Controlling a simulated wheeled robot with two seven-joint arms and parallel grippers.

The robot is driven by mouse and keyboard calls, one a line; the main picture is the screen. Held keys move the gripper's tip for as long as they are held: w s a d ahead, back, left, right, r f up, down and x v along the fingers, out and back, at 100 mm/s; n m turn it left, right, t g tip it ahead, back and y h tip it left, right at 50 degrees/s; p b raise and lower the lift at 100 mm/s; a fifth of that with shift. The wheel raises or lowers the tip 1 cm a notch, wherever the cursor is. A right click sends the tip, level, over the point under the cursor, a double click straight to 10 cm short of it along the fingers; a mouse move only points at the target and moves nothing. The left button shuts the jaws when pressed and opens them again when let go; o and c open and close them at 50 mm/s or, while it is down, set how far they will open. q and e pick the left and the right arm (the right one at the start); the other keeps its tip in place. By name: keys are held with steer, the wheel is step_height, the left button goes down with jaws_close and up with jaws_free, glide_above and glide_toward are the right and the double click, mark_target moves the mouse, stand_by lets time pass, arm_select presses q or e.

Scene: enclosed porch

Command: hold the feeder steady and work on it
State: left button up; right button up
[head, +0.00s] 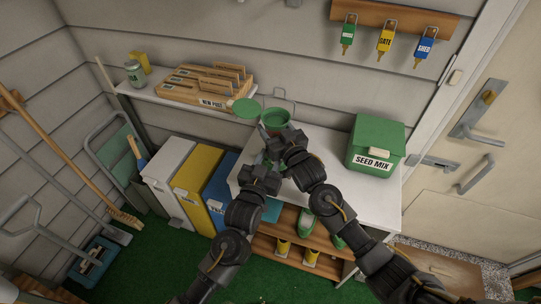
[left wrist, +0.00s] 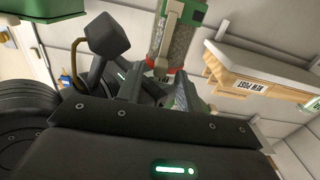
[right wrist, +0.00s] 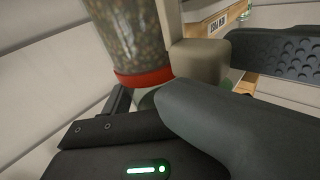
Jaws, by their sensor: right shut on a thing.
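The feeder is a clear tube of seed with a red band and green top (head: 276,117). It stands at the wall above the white bench, its round green lid (head: 246,108) swung out to the left. The seed-filled tube shows in the left wrist view (left wrist: 178,45) and the right wrist view (right wrist: 130,35). My right gripper (right wrist: 240,80) is shut on the beige block (right wrist: 199,60) on the feeder's side. My left gripper (left wrist: 160,85) is just below the red band, fingers apart; contact with the feeder's base is unclear. In the head view my arms hide the lower feeder.
A green SEED MIX box (head: 376,145) stands on the white bench (head: 336,150) at right. A shelf at left carries a wooden card rack (head: 207,87) and a jar (head: 136,73). White, yellow and blue bins (head: 199,172) stand left of the bench. Key tags (head: 385,40) hang above.

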arm_select(q)
steer(key=shift+w+d, duration=0.2)
steer(key=shift+w, duration=0.4)
jaws_close()
